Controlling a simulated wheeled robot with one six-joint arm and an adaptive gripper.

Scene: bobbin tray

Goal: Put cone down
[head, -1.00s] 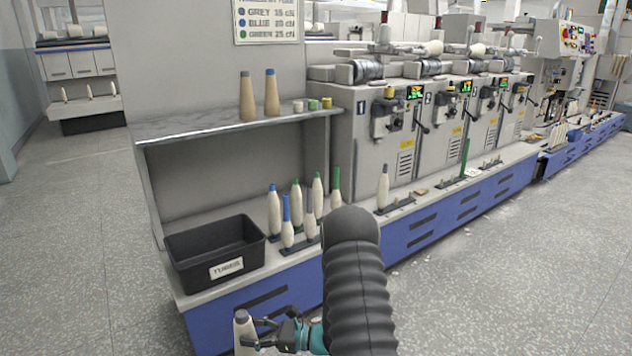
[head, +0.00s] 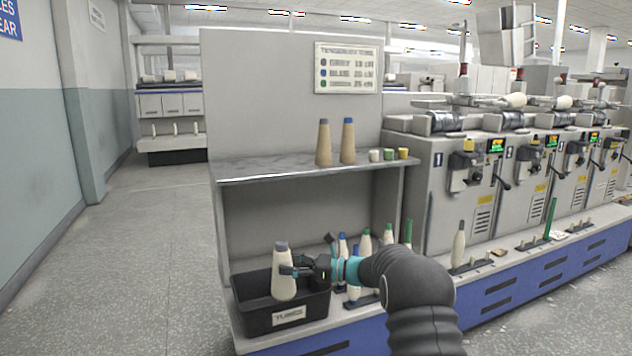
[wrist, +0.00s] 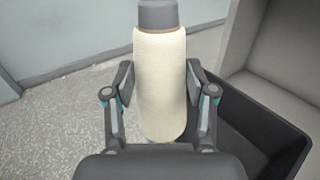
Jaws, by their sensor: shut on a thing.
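A cream yarn cone with a grey tip (head: 284,276) stands upright in my gripper (head: 291,270). The wrist view shows the same cone (wrist: 160,85) between the two fingers of my gripper (wrist: 160,88), which are shut on its sides. In the head view the cone overlaps the black bin labelled TUBES (head: 262,325); whether its base is inside or above the bin I cannot tell there. In the wrist view the bin (wrist: 262,118) lies to the right of and behind the cone.
Several cones with blue and green tips (head: 365,243) stand on pegs right of the bin, partly behind my arm. A shelf (head: 270,168) above holds two tan cones (head: 324,143) and small spools. A machine (head: 440,170) stands to the right. Open floor (head: 120,260) is at left.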

